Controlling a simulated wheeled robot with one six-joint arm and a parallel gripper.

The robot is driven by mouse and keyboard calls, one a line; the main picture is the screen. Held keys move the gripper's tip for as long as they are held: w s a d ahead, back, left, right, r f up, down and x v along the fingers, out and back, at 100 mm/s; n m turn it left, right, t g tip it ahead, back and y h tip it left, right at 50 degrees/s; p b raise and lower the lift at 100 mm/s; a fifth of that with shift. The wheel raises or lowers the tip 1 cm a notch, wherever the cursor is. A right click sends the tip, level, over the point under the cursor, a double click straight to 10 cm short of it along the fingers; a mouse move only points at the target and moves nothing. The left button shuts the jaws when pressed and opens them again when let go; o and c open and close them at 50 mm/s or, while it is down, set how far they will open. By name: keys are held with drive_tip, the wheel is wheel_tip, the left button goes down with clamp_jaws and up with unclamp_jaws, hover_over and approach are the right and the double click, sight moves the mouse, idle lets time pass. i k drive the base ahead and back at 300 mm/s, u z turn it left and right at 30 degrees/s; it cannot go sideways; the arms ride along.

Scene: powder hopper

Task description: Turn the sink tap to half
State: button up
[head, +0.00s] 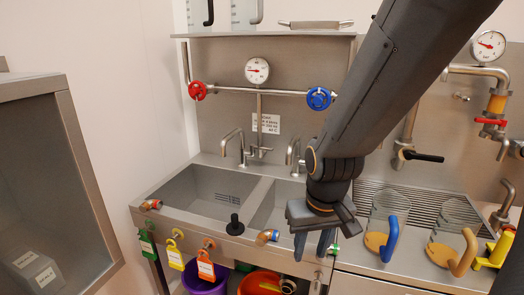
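A steel sink tap (236,146) with a curved spout stands behind the left basin in the head view. A small lever handle (261,151) is just to its right. A second curved spout (292,152) stands further right, partly hidden by my arm. My gripper (313,248) points down in front of the right basin, nearer the camera than the taps and apart from them. Its two fingers look spread, with nothing seen between them. The exact setting of the tap cannot be told.
A red handwheel (197,90) and a blue handwheel (319,98) sit on the wall pipe with a gauge (257,70). Coloured tags (206,268) hang at the sink front. The left basin (205,192) is open.

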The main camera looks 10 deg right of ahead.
sight(252, 146)
drive_tip(key=z, duration=2.05)
drive_tip(key=k, duration=1.1)
drive_tip(key=u, duration=1.15)
drive_tip(key=i, duration=1)
